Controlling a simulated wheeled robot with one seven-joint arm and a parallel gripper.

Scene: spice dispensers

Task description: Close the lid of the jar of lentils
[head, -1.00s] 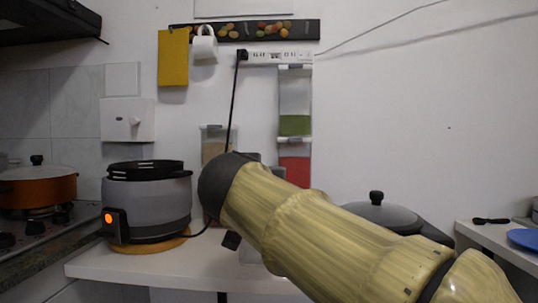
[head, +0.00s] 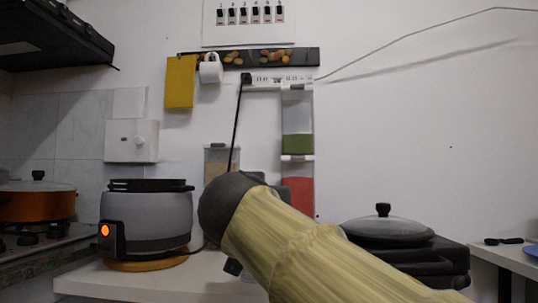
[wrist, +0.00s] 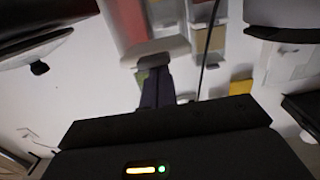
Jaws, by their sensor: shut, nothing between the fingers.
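Clear dispensers with pale lids hang on the wall in the head view. One holds green contents (head: 297,143), one below it holds red contents (head: 300,192), and one to the left holds beige contents (head: 220,163). I cannot tell which holds the lentils. In the wrist view, the red dispenser (wrist: 128,18) has a pale lid piece (wrist: 156,50) sticking out. My gripper (wrist: 153,66) is shut and empty, its dark fingertips seen right by that piece; contact is unclear. In the head view my arm hides the gripper and the lower dispensers.
A grey cooker (head: 148,218) stands on the white counter (head: 185,278) at left, its cord running right. A lidded pan (head: 388,229) stands at right. The wall at right is clear.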

